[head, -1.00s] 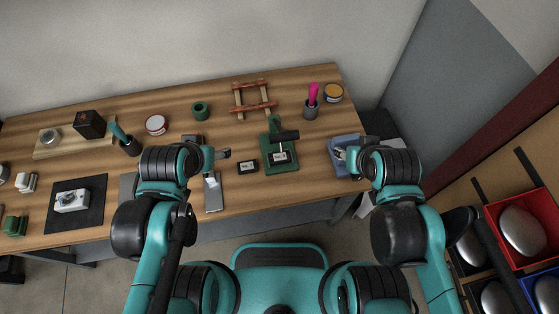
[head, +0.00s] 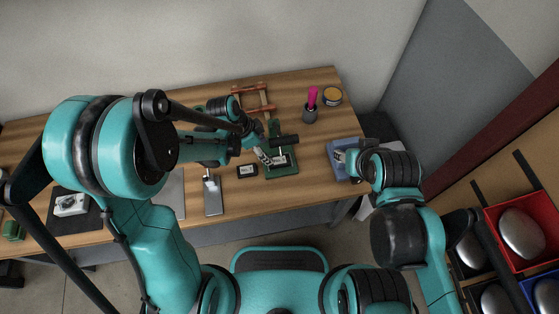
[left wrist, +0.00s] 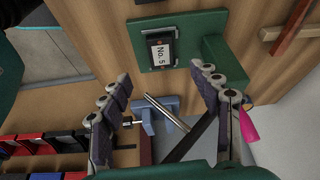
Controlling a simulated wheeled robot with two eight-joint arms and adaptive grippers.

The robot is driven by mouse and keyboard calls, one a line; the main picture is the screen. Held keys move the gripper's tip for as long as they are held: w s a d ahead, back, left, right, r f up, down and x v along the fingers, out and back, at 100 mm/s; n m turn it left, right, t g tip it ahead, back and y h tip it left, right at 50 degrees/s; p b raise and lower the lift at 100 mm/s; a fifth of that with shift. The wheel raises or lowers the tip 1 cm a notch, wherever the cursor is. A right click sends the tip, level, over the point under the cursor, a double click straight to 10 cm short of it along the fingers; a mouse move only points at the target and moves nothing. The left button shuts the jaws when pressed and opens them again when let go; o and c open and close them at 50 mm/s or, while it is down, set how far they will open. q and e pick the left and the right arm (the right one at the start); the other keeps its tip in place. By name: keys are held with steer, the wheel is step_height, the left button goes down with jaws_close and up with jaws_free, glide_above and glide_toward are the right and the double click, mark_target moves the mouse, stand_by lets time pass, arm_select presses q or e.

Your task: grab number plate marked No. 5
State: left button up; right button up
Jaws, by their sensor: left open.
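The number plate marked No. 5 (left wrist: 161,52) shows in the left wrist view as a white label in a dark frame. It lies on a green base (left wrist: 137,33), which also shows in the head view (head: 283,171) on the wooden table. My left gripper (left wrist: 160,78) is open, its two fingers spread below the plate in the wrist view, with nothing between the tips. In the head view my left gripper (head: 270,155) is over the green base and partly hides the plate. My right gripper (head: 346,158) is at the blue tray (head: 335,146); its jaws are unclear.
A wooden rack (head: 267,107) and a cup with a pink item (head: 310,112) stand behind.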

mark_target(279, 161)
arm_select(q)
steer(key=shift+m+g, duration=0.3)
steer(key=shift+m, duration=0.3)
steer(key=b+x, duration=0.1)
steer(key=x, duration=0.3)
steer(key=shift+d+f, duration=0.25)
steer(key=shift+f, duration=0.1)
steer(key=b+x, duration=0.2)
steer(key=x, duration=0.1)
steer(key=w+b+x, duration=0.1)
steer(key=x, duration=0.1)
steer(key=shift+d+f, duration=0.1)
steer(key=shift+s, duration=0.1)
steer(key=shift+c, duration=0.3)
jaws_close()
